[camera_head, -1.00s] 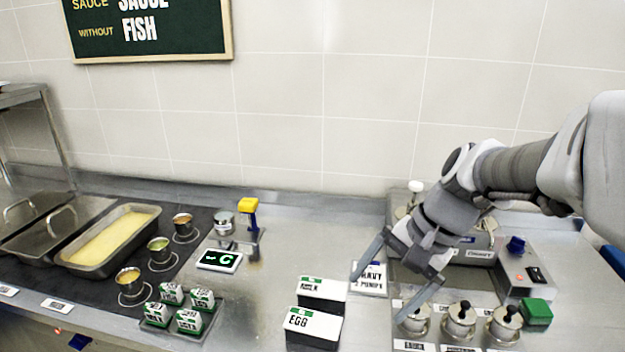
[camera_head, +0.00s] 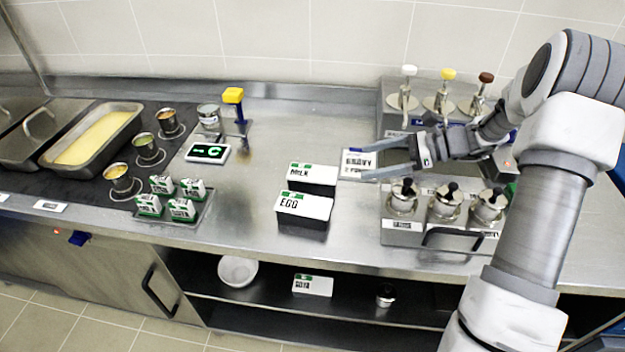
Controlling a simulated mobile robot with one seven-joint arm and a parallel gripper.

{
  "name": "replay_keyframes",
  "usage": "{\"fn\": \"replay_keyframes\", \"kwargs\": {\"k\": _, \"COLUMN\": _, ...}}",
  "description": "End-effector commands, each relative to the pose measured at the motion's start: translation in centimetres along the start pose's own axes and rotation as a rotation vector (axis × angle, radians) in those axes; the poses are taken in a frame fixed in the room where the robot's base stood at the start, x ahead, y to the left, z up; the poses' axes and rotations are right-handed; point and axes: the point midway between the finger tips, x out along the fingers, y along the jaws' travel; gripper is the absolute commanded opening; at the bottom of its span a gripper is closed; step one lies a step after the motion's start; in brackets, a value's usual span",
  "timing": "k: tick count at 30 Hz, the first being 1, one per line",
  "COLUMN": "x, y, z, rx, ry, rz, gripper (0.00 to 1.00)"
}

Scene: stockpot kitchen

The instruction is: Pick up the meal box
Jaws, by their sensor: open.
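No thing in view is plainly marked as the meal box. Two dark boxes with white and green labelled tops stand on the counter, one reading MILK (camera_head: 313,174) and one in front reading EGG (camera_head: 304,206). A white box with a green label (camera_head: 312,285) lies on the shelf under the counter, its lettering too small to read. My gripper (camera_head: 358,165) is open and empty, its fingers pointing left. It is right of the milk box, over or in front of a gravy card (camera_head: 350,160) that it partly hides.
Small green-and-white cartons (camera_head: 182,209) stand on a tray at left. A pan (camera_head: 95,138) and sauce cups are behind them. Pump dispensers (camera_head: 445,200) stand at right, close to my arm. A white bowl (camera_head: 238,270) is on the shelf.

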Motion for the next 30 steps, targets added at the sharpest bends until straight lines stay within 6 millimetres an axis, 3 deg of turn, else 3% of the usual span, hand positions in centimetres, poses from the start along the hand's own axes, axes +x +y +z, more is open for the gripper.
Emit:
{"fn": "replay_keyframes", "kwargs": {"k": 5, "x": 1.1, "y": -0.4, "z": -0.5, "rx": 0.025, "ry": -0.022, "rz": -0.009, "gripper": 1.00}}
{"fn": "replay_keyframes", "kwargs": {"k": 18, "x": 10.2, "y": -0.3, "z": -0.5, "rx": 0.024, "ry": -0.019, "rz": -0.006, "gripper": 1.00}}
{"fn": "replay_keyframes", "kwargs": {"k": 30, "x": 13.3, "y": -0.2, "z": -0.5, "rx": 0.023, "ry": -0.019, "rz": -0.009, "gripper": 1.00}}
